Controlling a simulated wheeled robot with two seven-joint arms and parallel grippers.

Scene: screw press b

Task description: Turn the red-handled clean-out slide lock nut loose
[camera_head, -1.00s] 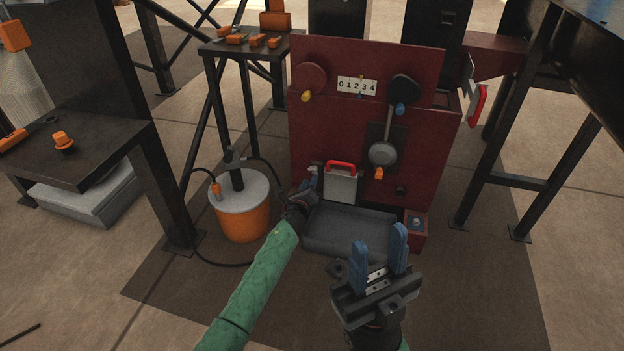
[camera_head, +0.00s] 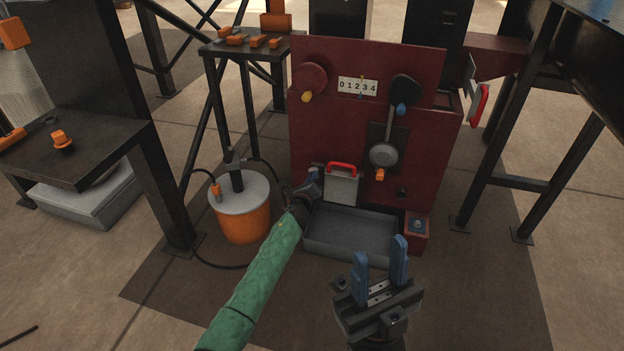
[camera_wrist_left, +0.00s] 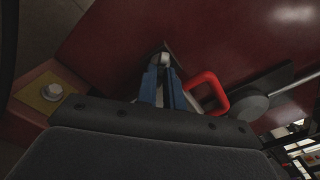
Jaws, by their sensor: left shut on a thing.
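The clean-out slide (camera_head: 342,189) is a pale plate with a red handle (camera_head: 342,167), low on the front of the dark red machine. In the left wrist view the red handle (camera_wrist_left: 213,92) is right of my fingers. The lock nut (camera_wrist_left: 163,59) is a small pale piece between the tips of my blue fingers. My left gripper (camera_head: 314,177) is shut on it, just left of the slide; it also shows in the left wrist view (camera_wrist_left: 162,70). In the head view the nut is largely hidden by the gripper. My right gripper (camera_head: 380,262) is open and empty, in front of the tray.
A grey tray (camera_head: 350,254) lies below the slide. An orange bucket (camera_head: 243,222) with a pump and hose stands left of my left arm. A lever with a round grey knob (camera_head: 383,155) hangs above the tray. Open floor lies in front.

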